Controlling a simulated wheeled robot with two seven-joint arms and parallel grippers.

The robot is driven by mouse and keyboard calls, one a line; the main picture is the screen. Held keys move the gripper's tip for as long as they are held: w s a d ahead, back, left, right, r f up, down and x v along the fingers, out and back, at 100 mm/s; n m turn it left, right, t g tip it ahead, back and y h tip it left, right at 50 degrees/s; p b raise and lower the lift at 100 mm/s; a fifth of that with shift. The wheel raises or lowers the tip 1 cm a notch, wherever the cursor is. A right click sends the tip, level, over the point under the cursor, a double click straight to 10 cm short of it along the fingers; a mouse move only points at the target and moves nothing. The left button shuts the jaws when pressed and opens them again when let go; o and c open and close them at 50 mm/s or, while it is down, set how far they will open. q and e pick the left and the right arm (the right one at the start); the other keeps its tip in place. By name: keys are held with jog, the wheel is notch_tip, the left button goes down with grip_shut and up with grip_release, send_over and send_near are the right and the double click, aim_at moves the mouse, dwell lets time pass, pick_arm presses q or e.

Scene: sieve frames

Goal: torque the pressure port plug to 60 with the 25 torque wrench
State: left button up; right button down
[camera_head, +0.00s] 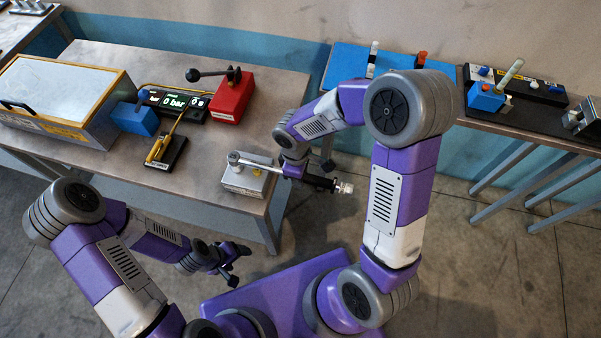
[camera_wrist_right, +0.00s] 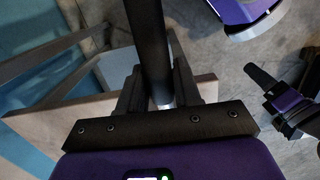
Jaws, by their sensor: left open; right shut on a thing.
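The torque wrench (camera_head: 262,165) lies with its ratchet head over the left part of a grey metal block (camera_head: 246,181) at the table's front right corner. The pressure port plug cannot be made out; the wrench head covers that spot. My right gripper (camera_head: 306,177) is shut on the wrench's dark handle, right of the block and past the table edge. In the right wrist view the dark handle (camera_wrist_right: 150,45) runs up between the fingers of my right gripper (camera_wrist_right: 158,90). My left gripper (camera_head: 229,265) is open and empty, low in front of the table.
Another bench (camera_head: 520,125) holds fixtures at right.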

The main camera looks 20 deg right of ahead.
jog(key=shift+s+a+m, duration=0.3)
jog(key=shift+s, duration=0.15)
jog(key=shift+s+a+b, duration=0.15)
jog(key=shift+b, duration=0.2)
jog(key=shift+s+a+m+b, duration=0.3)
jog(key=shift+s+a+m, duration=0.15)
jog(key=shift+s+m, duration=0.05)
jog(key=shift+s+a, duration=0.1)
jog(key=shift+a, duration=0.05)
dwell(0.5)
jog(key=shift+s+a+m+b, duration=0.4)
jog(key=shift+a+m+b, duration=0.05)
jog(key=shift+a+m, duration=0.05)
jog(key=shift+s+a, duration=0.1)
jog(key=shift+a, duration=0.05)
dwell(0.3)
jog(key=shift+s+a+m+b, duration=0.35)
jog(key=shift+s+a+m, duration=0.05)
jog(key=shift+a+m, duration=0.15)
jog(key=shift+a, duration=0.15)
dwell(0.3)
